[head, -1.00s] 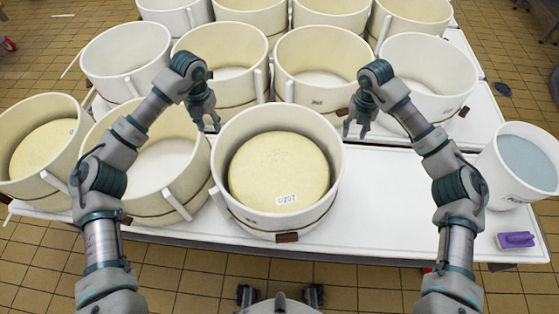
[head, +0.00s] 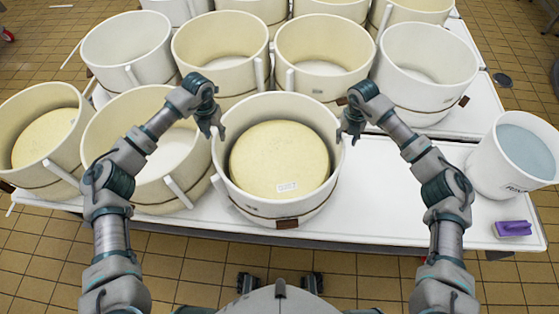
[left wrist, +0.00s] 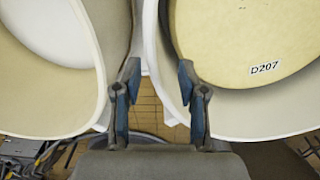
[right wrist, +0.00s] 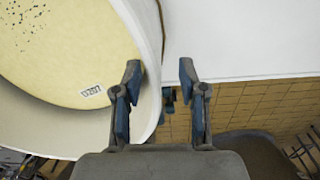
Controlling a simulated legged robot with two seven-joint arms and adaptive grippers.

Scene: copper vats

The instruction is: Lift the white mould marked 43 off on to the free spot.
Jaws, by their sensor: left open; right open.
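A white round mould (head: 250,207) stands at the front middle of the table and holds a yellow cheese (head: 279,160). The cheese's label reads D207 in the left wrist view; I cannot read a 43 anywhere. My left gripper (head: 219,130) is open at the mould's left rim, and my right gripper (head: 350,132) is open at its right rim. In the left wrist view the rim (left wrist: 152,50) shows between the open fingers. In the right wrist view the rim (right wrist: 151,60) also lies between the fingers. Neither gripper is closed on it. A bare stretch of white table (head: 400,205) lies right of the mould.
An empty cream mould (head: 148,195) stands close on the left, with another cheese-filled mould (head: 55,180) beyond. Several moulds stand close behind. A white bucket (head: 490,170) with blue-grey contents and a purple brush (head: 514,229) are at the table's right end.

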